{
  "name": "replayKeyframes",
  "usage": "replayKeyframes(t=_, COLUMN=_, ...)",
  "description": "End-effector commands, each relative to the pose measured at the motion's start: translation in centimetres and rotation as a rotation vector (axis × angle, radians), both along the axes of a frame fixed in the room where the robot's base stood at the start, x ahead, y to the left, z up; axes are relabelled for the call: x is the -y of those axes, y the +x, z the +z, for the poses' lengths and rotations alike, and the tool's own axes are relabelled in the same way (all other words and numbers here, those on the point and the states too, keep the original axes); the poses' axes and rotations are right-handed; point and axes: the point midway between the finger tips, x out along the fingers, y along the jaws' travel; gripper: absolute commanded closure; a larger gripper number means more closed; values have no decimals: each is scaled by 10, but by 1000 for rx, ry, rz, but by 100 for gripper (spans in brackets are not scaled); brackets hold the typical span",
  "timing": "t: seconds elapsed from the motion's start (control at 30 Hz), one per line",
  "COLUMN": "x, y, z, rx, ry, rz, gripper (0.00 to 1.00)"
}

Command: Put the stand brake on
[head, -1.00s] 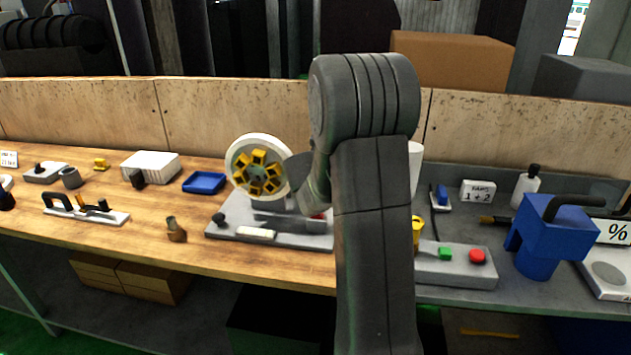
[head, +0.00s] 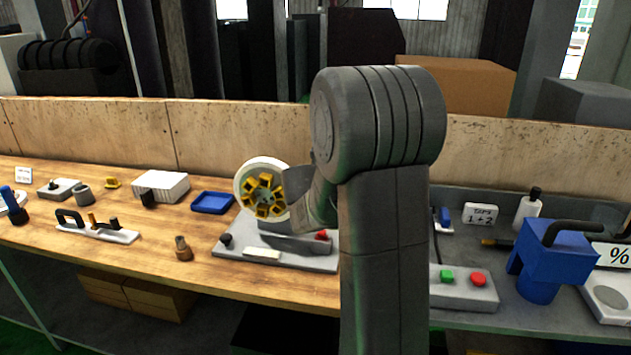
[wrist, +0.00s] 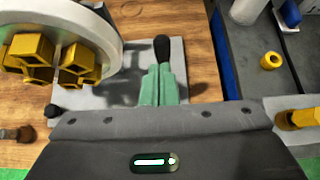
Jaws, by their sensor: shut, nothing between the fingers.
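The stand is a grey base plate (head: 290,258) on the wooden bench, carrying a white wheel (head: 250,172) with yellow blocks in its face. A black knob (head: 226,239) is at the plate's left and a small red part (head: 321,234) at its right. In the wrist view, the wheel (wrist: 105,45) is at upper left. A black-tipped handle (wrist: 162,48) stands just beyond my shut, empty gripper (wrist: 160,72) with its green fingers; I cannot tell whether they touch. Which part is the brake is not clear. In the head view my arm hides the fingers.
A control box with green and red buttons (head: 464,291) and a blue holder (head: 545,255) stand to the right. A blue tray (head: 212,202), a white stack (head: 160,186) and a small brown-based part (head: 182,249) are to the left. Bare bench lies in front of the tray.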

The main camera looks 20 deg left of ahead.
Motion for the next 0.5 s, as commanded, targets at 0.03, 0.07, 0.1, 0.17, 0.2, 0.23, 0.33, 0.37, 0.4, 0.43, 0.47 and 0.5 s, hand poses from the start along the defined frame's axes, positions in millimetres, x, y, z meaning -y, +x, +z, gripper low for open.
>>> replayKeyframes(t=0.03, x=0, y=-5, z=15, rx=3, ry=3, rz=1, gripper=100)
replayKeyframes(t=0.07, x=1, y=-7, z=19, rx=2, ry=3, rz=0, gripper=100)
replayKeyframes(t=0.1, x=1, y=-10, z=25, rx=2, ry=2, rz=2, gripper=100)
replayKeyframes(t=0.17, x=2, y=-14, z=31, rx=2, ry=2, rz=2, gripper=100)
replayKeyframes(t=0.2, x=3, y=-15, z=35, rx=1, ry=2, rz=1, gripper=100)
replayKeyframes(t=0.23, x=3, y=-16, z=37, rx=1, ry=1, rz=1, gripper=100)
replayKeyframes(t=0.33, x=4, y=-19, z=41, rx=0, ry=1, rz=-1, gripper=100)
replayKeyframes(t=0.37, x=5, y=-19, z=42, rx=0, ry=0, rz=0, gripper=100)
replayKeyframes(t=0.4, x=5, y=-20, z=42, rx=0, ry=0, rz=0, gripper=100)
replayKeyframes(t=0.43, x=5, y=-20, z=42, rx=0, ry=-1, rz=1, gripper=100)
replayKeyframes(t=0.47, x=5, y=-20, z=42, rx=-1, ry=-1, rz=1, gripper=100)
replayKeyframes(t=0.5, x=5, y=-20, z=42, rx=-1, ry=-1, rz=1, gripper=100)
